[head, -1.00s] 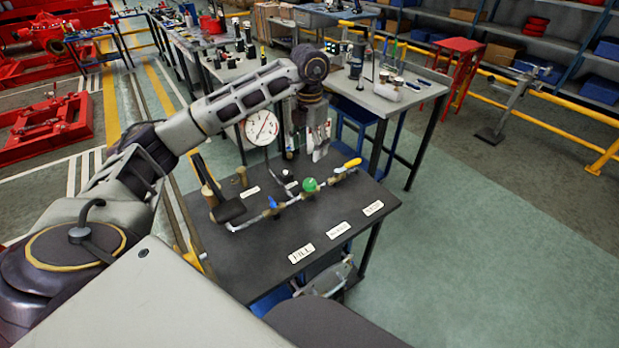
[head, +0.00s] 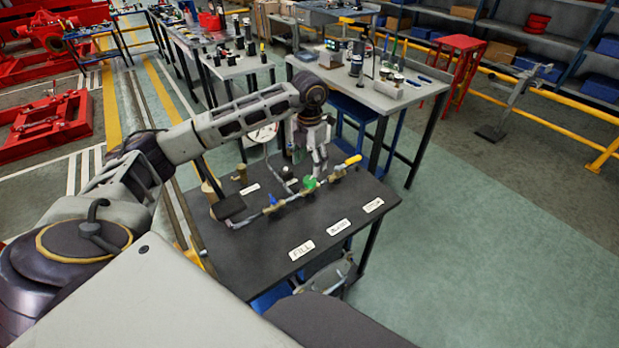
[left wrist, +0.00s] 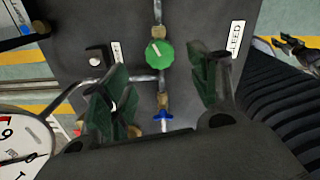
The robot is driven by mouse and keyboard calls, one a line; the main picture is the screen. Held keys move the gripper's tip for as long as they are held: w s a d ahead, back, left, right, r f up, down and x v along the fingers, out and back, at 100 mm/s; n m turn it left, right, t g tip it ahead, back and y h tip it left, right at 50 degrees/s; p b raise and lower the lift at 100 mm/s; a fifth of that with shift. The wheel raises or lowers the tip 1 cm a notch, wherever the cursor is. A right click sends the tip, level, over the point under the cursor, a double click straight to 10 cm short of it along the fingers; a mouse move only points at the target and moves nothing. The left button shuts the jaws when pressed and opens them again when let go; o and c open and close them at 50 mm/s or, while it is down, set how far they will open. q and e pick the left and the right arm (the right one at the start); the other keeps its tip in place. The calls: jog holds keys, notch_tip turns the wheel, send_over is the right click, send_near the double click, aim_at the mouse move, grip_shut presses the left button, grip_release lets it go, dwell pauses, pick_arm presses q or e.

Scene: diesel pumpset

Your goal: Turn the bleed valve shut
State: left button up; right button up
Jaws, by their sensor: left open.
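A round green knob (head: 309,184) sits on a pipe across the dark bench, in line with the label that reads BLEED (head: 339,227). My left gripper (head: 319,170) is open just above and beside it, fingers pointing down, partly hiding the knob in the head view. In the left wrist view the green knob (left wrist: 160,53) shows whole, with a pale mark on its face. It lies between the two spread fingers, slightly beyond their tips. The fingers hold nothing; contact cannot be told. My right gripper is not in view.
The same pipe carries a blue-handled valve (head: 272,201) and a yellow-handled valve (head: 352,160). A pressure gauge (head: 262,135) stands behind, partly hidden by my arm. A black handle block (head: 230,207) is at the left. The bench front around the FILL label (head: 302,250) is clear.

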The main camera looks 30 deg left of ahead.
aim_at(309, 180)
pick_arm(q)
jog(key=shift+f, duration=3.45)
jog(key=shift+c, duration=0.4)
